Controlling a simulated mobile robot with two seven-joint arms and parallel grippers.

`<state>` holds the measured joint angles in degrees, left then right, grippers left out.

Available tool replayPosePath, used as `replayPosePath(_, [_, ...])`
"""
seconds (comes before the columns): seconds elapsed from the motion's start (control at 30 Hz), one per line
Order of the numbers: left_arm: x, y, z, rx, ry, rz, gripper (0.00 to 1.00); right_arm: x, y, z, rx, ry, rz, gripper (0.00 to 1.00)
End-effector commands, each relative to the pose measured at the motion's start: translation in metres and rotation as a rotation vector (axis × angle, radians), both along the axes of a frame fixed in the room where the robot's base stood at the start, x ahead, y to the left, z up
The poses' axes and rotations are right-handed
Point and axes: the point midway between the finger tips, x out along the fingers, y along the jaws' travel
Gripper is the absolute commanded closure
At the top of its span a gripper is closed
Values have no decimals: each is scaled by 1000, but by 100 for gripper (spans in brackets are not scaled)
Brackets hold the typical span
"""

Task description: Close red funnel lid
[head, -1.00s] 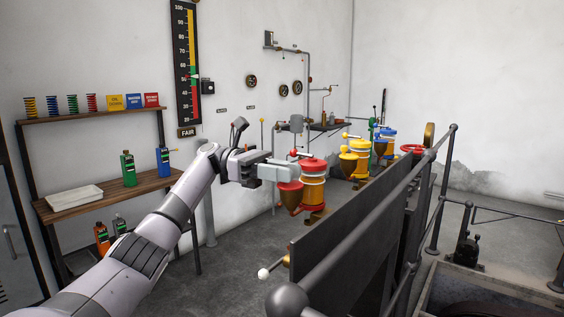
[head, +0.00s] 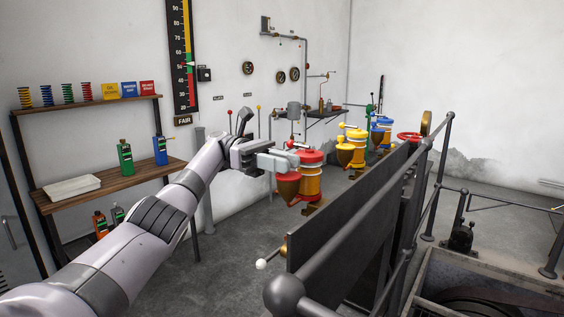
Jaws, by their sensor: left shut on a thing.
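The red dynamo (head: 311,178) stands beyond the dark panel, with a red top and an orange-yellow body. The red funnel lid (head: 289,176) shows as a thin red band at the funnel's top, partly hidden by my fingers. My left gripper (head: 285,161) reaches in from the left and is shut at the lid, right above the funnel. The exact angle of the lid cannot be told. My right gripper is not in view.
A yellow dynamo (head: 354,150) and a blue dynamo (head: 382,131) stand behind. A dark panel (head: 350,215) and a grey railing (head: 340,252) run along the right.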

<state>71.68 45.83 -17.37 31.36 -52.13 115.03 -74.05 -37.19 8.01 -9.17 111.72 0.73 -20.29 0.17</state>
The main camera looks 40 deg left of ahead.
Motion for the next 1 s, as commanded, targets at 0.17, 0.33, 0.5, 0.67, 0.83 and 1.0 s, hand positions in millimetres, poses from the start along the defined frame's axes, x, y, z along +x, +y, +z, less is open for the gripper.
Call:
replayPosePath(0.17, [0,0,0,0,0,0,100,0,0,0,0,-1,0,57])
replayPosePath(0.33, [0,0,0,0,0,0,57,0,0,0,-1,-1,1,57])
replayPosePath(0.5, [0,0,0,0,0,0,57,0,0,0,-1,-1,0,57])
replayPosePath(0.67, [0,0,0,0,0,1,57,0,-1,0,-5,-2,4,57])
replayPosePath(0.83, [-1,0,-1,1,0,11,57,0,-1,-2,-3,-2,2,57])
replayPosePath(1.0, [-3,0,-2,2,0,45,57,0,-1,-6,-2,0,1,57])
